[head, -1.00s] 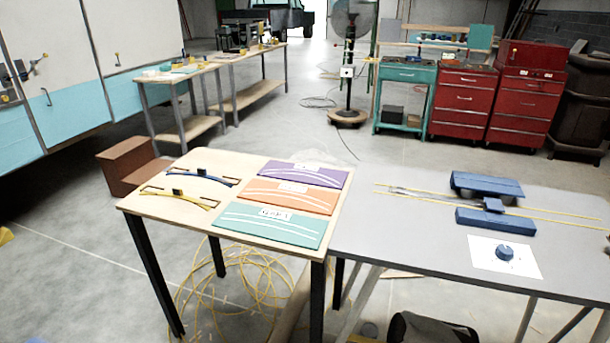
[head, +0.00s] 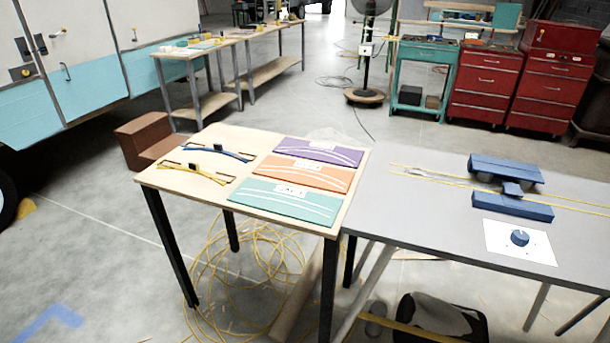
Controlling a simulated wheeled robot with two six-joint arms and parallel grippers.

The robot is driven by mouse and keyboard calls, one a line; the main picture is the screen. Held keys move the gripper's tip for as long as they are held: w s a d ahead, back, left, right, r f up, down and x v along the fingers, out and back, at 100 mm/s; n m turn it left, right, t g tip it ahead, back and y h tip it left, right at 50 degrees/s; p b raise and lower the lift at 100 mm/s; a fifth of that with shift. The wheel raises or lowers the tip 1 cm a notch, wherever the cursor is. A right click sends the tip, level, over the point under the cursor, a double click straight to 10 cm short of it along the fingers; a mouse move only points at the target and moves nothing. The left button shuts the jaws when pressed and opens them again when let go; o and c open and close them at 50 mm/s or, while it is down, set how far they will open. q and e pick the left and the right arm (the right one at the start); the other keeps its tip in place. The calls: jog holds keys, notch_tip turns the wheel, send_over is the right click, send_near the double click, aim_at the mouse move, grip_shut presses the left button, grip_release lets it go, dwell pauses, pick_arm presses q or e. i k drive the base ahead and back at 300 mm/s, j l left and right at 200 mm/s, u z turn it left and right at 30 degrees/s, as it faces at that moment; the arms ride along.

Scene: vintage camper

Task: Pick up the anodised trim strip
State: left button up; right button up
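Two thin curved strips lie on the left part of the light wooden table (head: 237,136) in the head view. The farther one is a blue strip (head: 236,155) with a small dark block at its middle. The nearer one is a yellow strip (head: 213,177), also with a dark block at its middle. Both appear to rest on flat slotted pieces. I cannot tell from the picture which one is the anodised trim strip. Neither of my grippers is in view, and nothing touches the strips.
Purple (head: 320,152), orange (head: 313,173) and teal (head: 285,201) panels lie right of the strips. A grey table (head: 420,215) adjoins at right, with blue blocks (head: 505,170) and yellow rods. Yellow cable coils (head: 235,265) and a dark bag (head: 435,318) lie on the floor.

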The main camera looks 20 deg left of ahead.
aim_at(193, 166)
jog(key=u, duration=1.35)
jog(key=i+j+z, duration=0.2)
jog(key=i, duration=0.2)
